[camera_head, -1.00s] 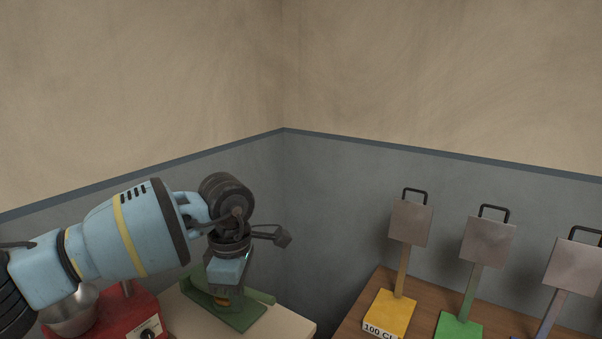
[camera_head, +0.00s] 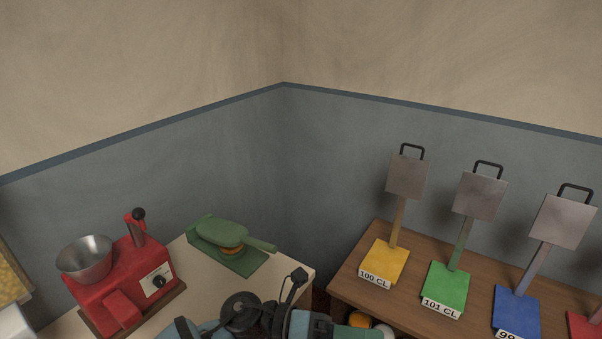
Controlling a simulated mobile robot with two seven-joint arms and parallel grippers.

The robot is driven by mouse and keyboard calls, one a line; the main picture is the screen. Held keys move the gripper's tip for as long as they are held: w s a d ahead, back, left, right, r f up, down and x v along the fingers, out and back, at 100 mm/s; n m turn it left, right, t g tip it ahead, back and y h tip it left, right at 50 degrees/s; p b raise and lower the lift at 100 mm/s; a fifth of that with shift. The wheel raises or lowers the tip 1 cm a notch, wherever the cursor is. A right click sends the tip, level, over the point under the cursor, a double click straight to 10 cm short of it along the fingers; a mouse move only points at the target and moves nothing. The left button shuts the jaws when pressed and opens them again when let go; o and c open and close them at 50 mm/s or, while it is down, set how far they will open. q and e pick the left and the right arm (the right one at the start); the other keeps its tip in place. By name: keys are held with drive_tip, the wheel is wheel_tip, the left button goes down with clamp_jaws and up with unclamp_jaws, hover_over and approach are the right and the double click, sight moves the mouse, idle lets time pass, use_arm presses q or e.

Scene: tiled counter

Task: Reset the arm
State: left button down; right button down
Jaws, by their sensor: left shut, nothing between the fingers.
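My left arm comes in low at the bottom edge, in front of the cream counter (camera_head: 180,300). Its left gripper (camera_head: 335,328) is at the bottom middle, partly cut off by the frame edge. It is shut with nothing in it, and the fingertips are hard to make out. It is apart from the green press (camera_head: 235,243), which stands on the counter further back. My right gripper is not in view.
A red machine (camera_head: 122,280) with a metal bowl (camera_head: 85,258) stands on the left. On the right, a wooden table (camera_head: 352,275) carries a yellow stand (camera_head: 384,263), a green stand (camera_head: 446,287) and a blue stand (camera_head: 516,309). Round orange and white things (camera_head: 360,320) show beside the gripper.

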use_arm(q)
drive_tip(key=a+f+n+t+y, duration=0.3)
drive_tip(key=a+f+n+t, duration=0.3)
drive_tip(key=n, duration=0.5)
drive_tip(key=a+f+n+t+y+p, duration=0.1)
drive_tip(key=a+f+n+t+y, duration=0.5)
drive_tip(key=n, duration=0.5)
drive_tip(key=a+f+n+t+y, duration=0.1)
drive_tip(key=a+f+n+t, duration=0.35)
drive_tip(key=n+t, duration=0.5)
drive_tip(key=s+a+f+n+g+y, duration=0.3)
drive_tip(key=s+a+f+n+g, duration=0.1)
drive_tip(key=s, duration=0.6)
drive_tip(key=s+a+f+n+g+y+p, duration=0.1)
drive_tip(key=s+a+f+n+g+y, duration=0.2)
drive_tip(key=s+a+f+n, duration=0.4)
drive_tip(key=s+a+f+g, duration=0.1)
drive_tip(key=s+a+f, duration=0.1)
drive_tip(key=s+f, duration=0.1)
drive_tip(key=shift+s+g+y, duration=0.35)
drive_tip(key=shift+s+y, duration=0.05)
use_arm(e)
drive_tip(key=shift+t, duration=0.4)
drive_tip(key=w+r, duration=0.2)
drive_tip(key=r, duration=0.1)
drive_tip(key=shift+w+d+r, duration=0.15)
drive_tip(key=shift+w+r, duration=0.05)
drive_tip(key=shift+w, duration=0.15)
use_arm(q)
drive_tip(key=shift+a+r, duration=0.1)
